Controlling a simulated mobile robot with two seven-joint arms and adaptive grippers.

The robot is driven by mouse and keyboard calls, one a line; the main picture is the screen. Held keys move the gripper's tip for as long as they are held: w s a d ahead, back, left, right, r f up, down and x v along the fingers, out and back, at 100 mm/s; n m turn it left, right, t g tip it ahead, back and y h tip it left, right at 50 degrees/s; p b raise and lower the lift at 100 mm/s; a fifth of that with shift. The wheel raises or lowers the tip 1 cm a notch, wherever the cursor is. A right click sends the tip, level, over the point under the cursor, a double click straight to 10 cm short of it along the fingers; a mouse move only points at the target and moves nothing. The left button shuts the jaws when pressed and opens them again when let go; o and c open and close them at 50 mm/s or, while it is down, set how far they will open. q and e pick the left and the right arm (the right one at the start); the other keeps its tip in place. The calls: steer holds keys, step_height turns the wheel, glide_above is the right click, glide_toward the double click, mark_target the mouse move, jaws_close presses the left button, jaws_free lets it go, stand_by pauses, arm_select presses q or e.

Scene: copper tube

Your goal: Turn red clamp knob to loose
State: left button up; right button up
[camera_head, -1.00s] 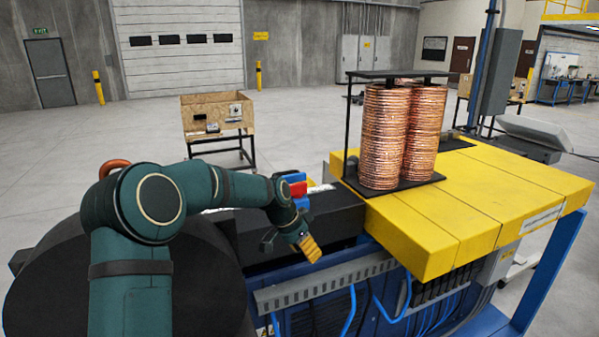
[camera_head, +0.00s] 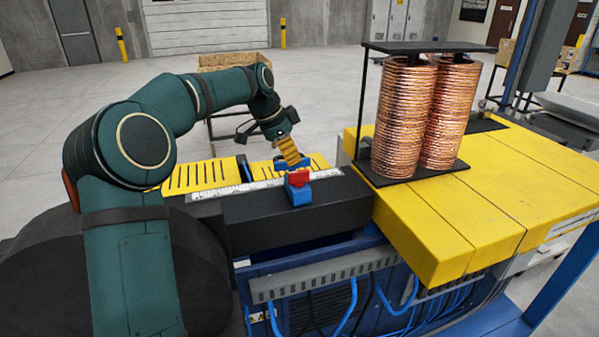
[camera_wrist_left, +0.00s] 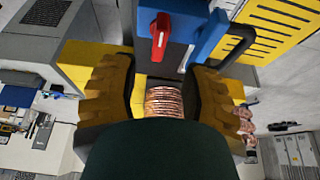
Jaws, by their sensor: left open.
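The red clamp knob (camera_head: 299,178) sits on the blue clamp (camera_head: 298,195), on the black rail beside a white scale strip. In the left wrist view the red knob (camera_wrist_left: 160,30) stands upright at the top, with blue clamp parts (camera_wrist_left: 208,38) beside it. My left gripper (camera_head: 288,150) has yellow fingers and appears just above and behind the knob in the head view. In the left wrist view my left gripper (camera_wrist_left: 165,95) is open, its fingers wide apart with nothing between them; the knob is beyond the fingertips. My right gripper is out of view.
A rack of copper coils (camera_head: 422,115) stands on the yellow machine top (camera_head: 450,215), right of the clamp. Slotted yellow panels (camera_head: 205,174) lie behind the scale. Blue hoses (camera_head: 345,305) hang at the machine's front. A wooden crate (camera_head: 235,62) stands behind.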

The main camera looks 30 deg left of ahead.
mark_target(299, 171)
arm_select(q)
steer(key=shift+x, duration=3.15)
steer(key=shift+d+f, duration=0.1)
jaws_close()
